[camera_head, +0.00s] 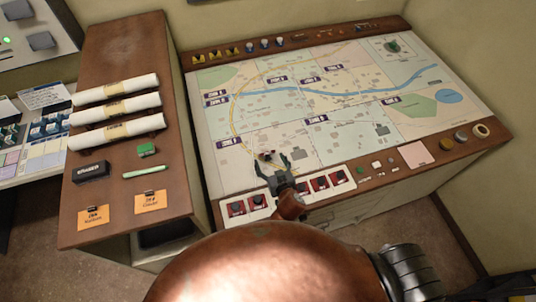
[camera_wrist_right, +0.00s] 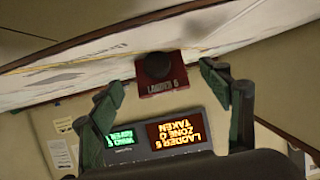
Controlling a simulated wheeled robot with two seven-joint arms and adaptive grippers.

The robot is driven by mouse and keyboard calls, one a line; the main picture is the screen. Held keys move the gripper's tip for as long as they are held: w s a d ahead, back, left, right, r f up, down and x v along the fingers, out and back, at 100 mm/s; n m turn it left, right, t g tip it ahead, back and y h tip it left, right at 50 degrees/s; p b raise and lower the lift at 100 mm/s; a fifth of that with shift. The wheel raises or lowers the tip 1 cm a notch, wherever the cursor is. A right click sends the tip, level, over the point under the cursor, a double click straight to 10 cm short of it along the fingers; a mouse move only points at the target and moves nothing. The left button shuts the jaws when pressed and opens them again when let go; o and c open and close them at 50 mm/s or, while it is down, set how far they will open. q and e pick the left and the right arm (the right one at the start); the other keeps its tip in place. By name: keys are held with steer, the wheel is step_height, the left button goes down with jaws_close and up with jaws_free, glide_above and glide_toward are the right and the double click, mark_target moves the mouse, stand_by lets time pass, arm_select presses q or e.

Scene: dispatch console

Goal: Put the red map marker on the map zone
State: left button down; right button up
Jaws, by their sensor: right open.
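A red map marker (camera_wrist_right: 160,76) with a dark round knob, lettered LADDER 6, stands on the map in the right wrist view. It sits between and beyond the spread fingers of my right gripper (camera_wrist_right: 164,82), with a gap on both sides. In the head view the marker (camera_head: 266,155) is small and dark, at the tips of my right gripper (camera_head: 271,164), over the lower middle part of the map (camera_head: 210,175). The gripper is open and holds nothing. My left gripper is out of view.
Several red markers (camera_head: 237,208) stand in a pale strip along the map's near edge. A pink note (camera_head: 416,154) and small round items lie to the right. A side desk holds rolled papers (camera_head: 117,108). An orange display (camera_wrist_right: 177,135) shows inverted text about LADDER 6.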

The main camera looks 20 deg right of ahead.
mark_target(268, 156)
steer(key=shift+x, duration=1.2)
steer(key=c, duration=1.4)
